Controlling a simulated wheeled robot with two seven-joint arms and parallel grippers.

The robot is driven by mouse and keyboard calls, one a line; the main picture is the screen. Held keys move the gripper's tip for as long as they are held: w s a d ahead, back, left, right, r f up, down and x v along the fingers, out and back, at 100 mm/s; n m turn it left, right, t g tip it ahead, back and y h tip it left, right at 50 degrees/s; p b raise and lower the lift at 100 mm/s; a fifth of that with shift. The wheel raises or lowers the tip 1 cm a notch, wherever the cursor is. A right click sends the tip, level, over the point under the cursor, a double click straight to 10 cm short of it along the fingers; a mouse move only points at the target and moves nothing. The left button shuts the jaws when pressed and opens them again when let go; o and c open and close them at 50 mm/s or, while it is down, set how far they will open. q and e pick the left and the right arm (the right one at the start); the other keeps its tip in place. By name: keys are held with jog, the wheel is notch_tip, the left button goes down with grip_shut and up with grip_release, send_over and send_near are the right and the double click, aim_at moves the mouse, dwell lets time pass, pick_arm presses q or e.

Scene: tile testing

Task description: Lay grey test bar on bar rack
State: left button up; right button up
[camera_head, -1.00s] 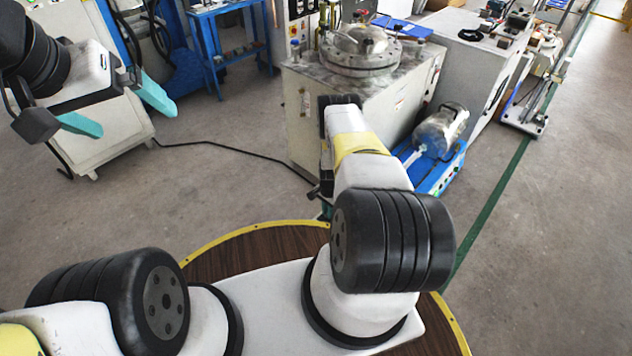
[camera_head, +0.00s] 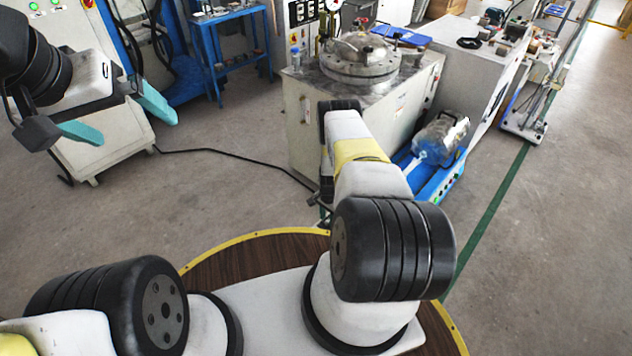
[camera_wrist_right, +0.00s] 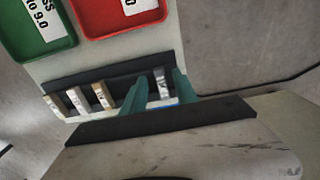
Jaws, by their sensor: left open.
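My right gripper (camera_wrist_right: 160,90) has teal fingers in the right wrist view. They close in on both sides of a grey test bar (camera_wrist_right: 162,82), and the gap around it is very narrow. Several similar bars (camera_wrist_right: 103,96) lie side by side to its left on the dark bar rack (camera_wrist_right: 125,73). I cannot tell whether the bar between my fingers touches the rack. In the head view my right gripper is hidden behind my arm. My left gripper (camera_head: 120,118) is open and empty at the upper left, above the floor.
A green tray (camera_wrist_right: 18,45) and a red tray (camera_wrist_right: 100,25) lie beyond the rack on a pale surface. In the head view, a grey cabinet (camera_head: 300,110) carries a round metal vessel (camera_head: 360,65). A blue-based pump (camera_head: 440,140) stands beside it. A black cable (camera_head: 220,151) crosses the floor.

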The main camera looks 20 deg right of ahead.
notch_tip(320, 180, up, 11)
notch_tip(320, 180, up, 19)
jog(key=n+t, duration=0.1)
jog(key=n, duration=0.1)
send_over(327, 221)
jog(key=w+a, duration=0.2)
jog(key=w, duration=0.3)
jog(key=s+a+r+n+t+y, duration=0.1)
jog(key=a+r, duration=0.1)
jog(key=r, duration=0.9)
jog(key=s+a+r+n+t, duration=0.1)
jog(key=s+a+r+n, duration=0.1)
jog(key=r, duration=0.9)
jog(key=s+a+r+n+t, duration=0.1)
jog(key=s+a+r+n, duration=0.1)
jog(key=s+r, duration=0.45)
jog(key=s+a+r+n, duration=0.15)
jog(key=s+r, duration=0.25)
jog(key=r, duration=0.5)
jog(key=s+a+r+n+t, duration=0.1)
jog(key=s+r+n, duration=0.1)
jog(key=s, duration=0.7)
jog(key=s+a+r+n+t+y, duration=0.1)
jog(key=s+a+r+n, duration=0.1)
jog(key=s, duration=0.6)
jog(key=shift+v, duration=0.85)
jog(key=shift+w+a+r, duration=0.1)
jog(key=shift+a, duration=0.15)
